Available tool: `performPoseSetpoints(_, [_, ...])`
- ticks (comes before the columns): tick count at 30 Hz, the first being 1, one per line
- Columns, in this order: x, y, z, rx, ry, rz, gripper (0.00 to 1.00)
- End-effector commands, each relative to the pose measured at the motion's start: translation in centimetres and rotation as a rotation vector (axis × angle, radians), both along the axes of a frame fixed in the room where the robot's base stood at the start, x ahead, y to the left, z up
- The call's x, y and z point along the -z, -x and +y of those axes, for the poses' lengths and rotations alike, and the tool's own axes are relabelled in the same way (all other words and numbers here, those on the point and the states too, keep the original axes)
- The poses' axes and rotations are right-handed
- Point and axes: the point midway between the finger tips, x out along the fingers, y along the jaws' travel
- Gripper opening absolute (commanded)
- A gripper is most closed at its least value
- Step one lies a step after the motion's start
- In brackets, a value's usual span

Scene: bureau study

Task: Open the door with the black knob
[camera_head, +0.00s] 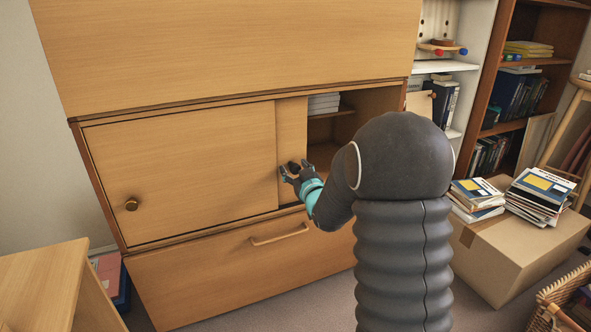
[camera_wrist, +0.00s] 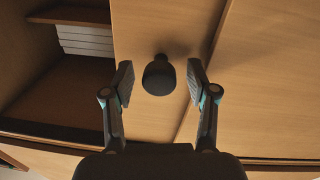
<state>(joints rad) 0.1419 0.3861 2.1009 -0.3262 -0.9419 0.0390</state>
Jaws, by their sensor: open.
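The door with the black knob (camera_head: 291,130) is a wooden sliding panel in the cabinet. It shows as a narrow strip behind the edge of the left door, with an open compartment to its right. In the wrist view the door (camera_wrist: 150,25) fills the middle. The black knob (camera_wrist: 159,75) stands out from it, round and dark; in the head view the knob (camera_head: 293,166) is partly hidden by my gripper (camera_head: 290,173). My gripper is open, its two fingers on either side of the knob. Small gaps show between the fingers and the knob.
The left sliding door (camera_head: 190,160) has a brass knob (camera_head: 131,203). A drawer handle (camera_head: 280,234) juts out below. The open compartment (camera_head: 370,105) holds white papers on a shelf. A cardboard box (camera_head: 510,250) with stacked magazines stands right; a wooden desk (camera_head: 45,285) is front left.

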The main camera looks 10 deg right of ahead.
Motion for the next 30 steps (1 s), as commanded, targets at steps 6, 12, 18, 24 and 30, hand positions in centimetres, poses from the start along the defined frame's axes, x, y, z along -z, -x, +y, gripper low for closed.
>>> performPoseSetpoints(6, [-0.1, 3.0, -0.4, 0.001, 0.0, 0.0, 0.58])
performPoseSetpoints(12, [0.0, 7.1, -0.9, 0.001, 0.0, 0.001, 0.58])
performPoseSetpoints(18, [0.0, 10.1, -1.2, 0.0, 0.0, 0.001, 0.58])
performPoseSetpoints(24, [0.0, 11.5, -1.4, 0.0, 0.0, 0.0, 0.58])
performPoseSetpoints(30, [0.0, 11.7, -1.3, -0.001, 0.0, 0.0, 0.58])
